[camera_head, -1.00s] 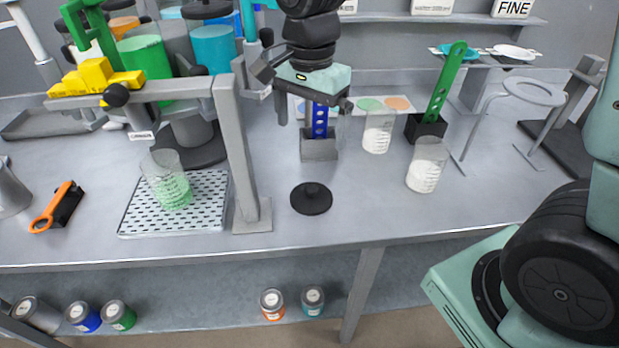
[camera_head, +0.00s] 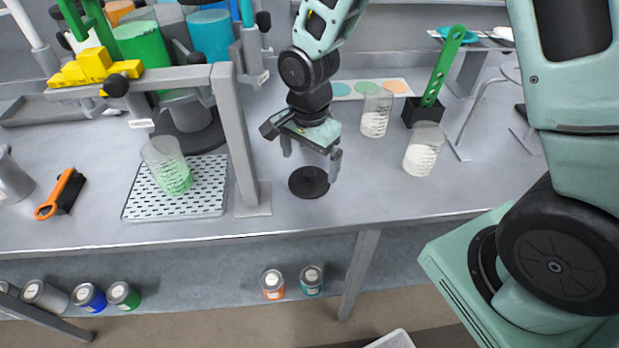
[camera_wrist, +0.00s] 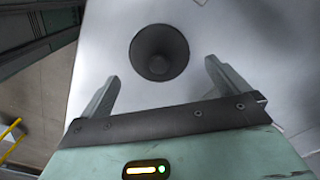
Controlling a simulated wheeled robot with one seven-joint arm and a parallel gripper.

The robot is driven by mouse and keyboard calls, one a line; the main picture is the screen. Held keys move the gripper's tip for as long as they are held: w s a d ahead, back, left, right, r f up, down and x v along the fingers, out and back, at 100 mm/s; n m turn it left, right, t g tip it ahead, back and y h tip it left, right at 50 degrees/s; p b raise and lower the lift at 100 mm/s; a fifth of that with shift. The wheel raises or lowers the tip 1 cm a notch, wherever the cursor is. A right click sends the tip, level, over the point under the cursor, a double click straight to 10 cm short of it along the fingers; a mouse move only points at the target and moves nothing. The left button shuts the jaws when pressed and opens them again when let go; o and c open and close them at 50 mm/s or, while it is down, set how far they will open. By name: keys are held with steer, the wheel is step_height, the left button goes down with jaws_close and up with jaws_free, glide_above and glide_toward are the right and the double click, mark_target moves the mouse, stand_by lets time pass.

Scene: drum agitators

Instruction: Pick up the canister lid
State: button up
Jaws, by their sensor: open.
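The canister lid (camera_head: 309,183) is a dark round disc with a knob, lying flat on the grey bench near its front edge. In the wrist view the lid (camera_wrist: 159,52) shows just beyond the fingertips, roughly centred between them. My gripper (camera_head: 309,160) is open and empty, pointing down above the lid, apart from it. Both fingers of my gripper (camera_wrist: 161,72) show in the wrist view with a wide gap between them.
A grey post (camera_head: 236,140) stands left of the lid, beside a perforated tray (camera_head: 205,196) with a green-filled beaker (camera_head: 168,166). Beakers of white powder (camera_head: 423,150) (camera_head: 376,113) stand to the right. The bench front around the lid is clear.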

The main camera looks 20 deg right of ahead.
mark_target(309, 172)
steer(key=shift+f+p, duration=0.4)
steer(key=shift+f, duration=1.8)
steer(key=c, duration=0.8)
steer(key=shift+r, duration=0.15)
